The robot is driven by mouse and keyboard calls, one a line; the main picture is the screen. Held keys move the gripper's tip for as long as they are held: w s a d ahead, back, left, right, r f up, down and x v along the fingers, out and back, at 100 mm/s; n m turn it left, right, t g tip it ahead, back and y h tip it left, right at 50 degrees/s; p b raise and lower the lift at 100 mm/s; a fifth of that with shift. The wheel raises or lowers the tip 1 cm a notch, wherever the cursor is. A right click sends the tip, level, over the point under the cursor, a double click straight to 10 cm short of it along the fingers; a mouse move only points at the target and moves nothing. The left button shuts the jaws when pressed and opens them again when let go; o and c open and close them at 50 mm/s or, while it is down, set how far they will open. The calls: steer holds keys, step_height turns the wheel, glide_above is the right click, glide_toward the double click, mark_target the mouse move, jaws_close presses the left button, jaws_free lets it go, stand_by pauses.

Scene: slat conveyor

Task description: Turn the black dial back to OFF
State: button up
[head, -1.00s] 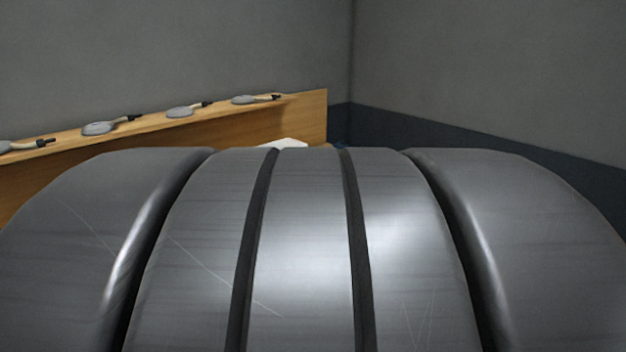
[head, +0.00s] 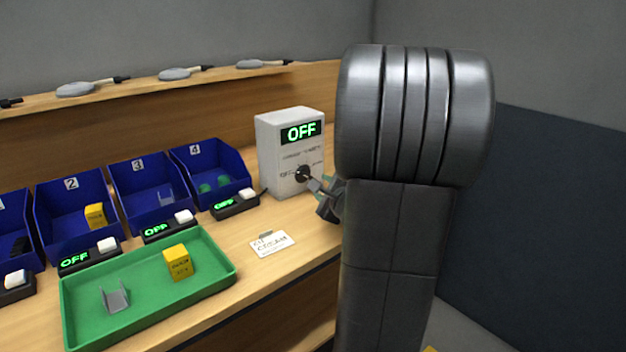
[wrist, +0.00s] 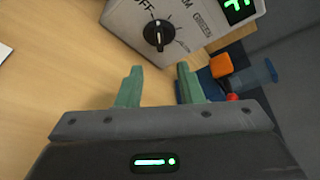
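The black dial (head: 302,174) is on the front of a light grey control box (head: 279,143). The green display (head: 301,132) on the box reads OFF. In the wrist view the dial (wrist: 158,34) has a white mark and printed labels around it, one reading OFF; the exact label it points at is hard to tell. My gripper (head: 318,186) is just in front of the dial, partly hidden by my arm in the head view. In the wrist view its green fingers (wrist: 158,72) are apart with nothing between them, and the dial is beyond the fingertips, apart from them.
A green tray (head: 215,288) holds a yellow box (head: 178,262) and a grey bracket (head: 114,297). Several numbered blue bins (head: 150,208) stand behind small switch units showing OFF. A white card (head: 272,244) lies before the control box. Orange, blue and red items (wrist: 222,66) show right of the fingers.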

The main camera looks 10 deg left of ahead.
mark_target(308, 177)
steer(key=x, duration=1)
steer(key=shift+w+a+p, duration=0.1)
steer(key=shift+p, duration=0.3)
jaws_close()
steer(key=shift+f, duration=0.15)
